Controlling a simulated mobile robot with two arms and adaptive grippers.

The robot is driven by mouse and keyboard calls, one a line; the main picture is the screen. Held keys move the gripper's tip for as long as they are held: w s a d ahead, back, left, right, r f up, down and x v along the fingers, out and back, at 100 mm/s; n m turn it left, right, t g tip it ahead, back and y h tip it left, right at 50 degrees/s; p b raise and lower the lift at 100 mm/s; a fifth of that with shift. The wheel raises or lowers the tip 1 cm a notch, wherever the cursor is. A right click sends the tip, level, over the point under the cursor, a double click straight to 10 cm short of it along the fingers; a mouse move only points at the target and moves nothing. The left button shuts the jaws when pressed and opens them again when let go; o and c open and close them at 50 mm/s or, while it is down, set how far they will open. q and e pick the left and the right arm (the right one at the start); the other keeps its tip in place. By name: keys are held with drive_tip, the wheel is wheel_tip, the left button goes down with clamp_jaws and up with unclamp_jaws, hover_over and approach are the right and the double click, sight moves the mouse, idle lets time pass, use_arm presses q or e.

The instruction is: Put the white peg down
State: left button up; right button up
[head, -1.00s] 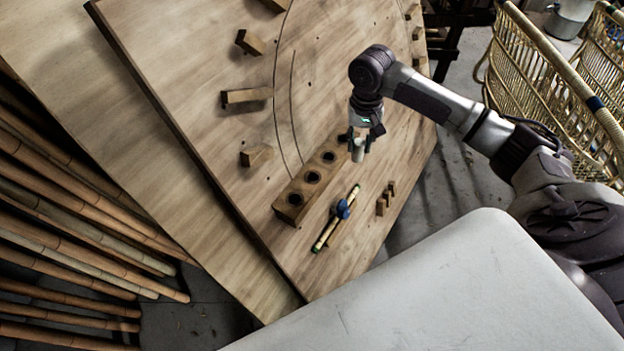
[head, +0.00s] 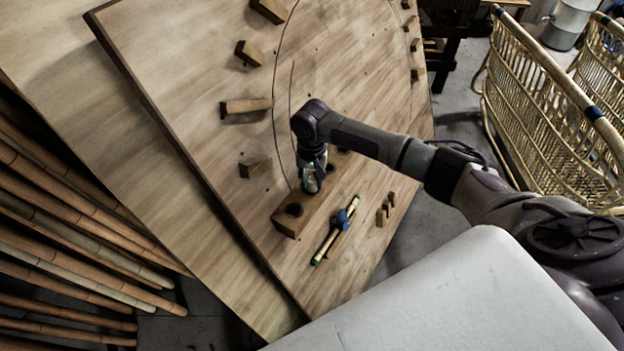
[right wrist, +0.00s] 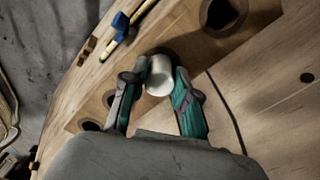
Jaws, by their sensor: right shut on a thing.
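My right gripper (head: 312,190) is above the wooden block with round holes (head: 292,222), over its middle part. In the right wrist view my right gripper (right wrist: 155,90) is shut on the white peg (right wrist: 160,82), with a finger on each side of it. The peg's far end overlaps a hole in the block (right wrist: 200,48); I cannot tell whether it is inside the hole. In the head view the gripper mostly hides the peg. One hole at the block's near end is open and empty. My left gripper is not in view.
A bamboo piece with a blue clamp (head: 342,220) lies beside the block. Several wooden stops (head: 247,106) line the curve on the board (head: 190,90). A rattan frame (head: 540,110) stands at the right.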

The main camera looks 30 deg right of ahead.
sight(311, 179)
drive_tip(key=shift+f, duration=0.15)
drive_tip(key=o, duration=1)
drive_tip(key=shift+c, duration=0.2)
wheel_tip(311, 179, up, 12)
drive_tip(key=p, duration=0.1)
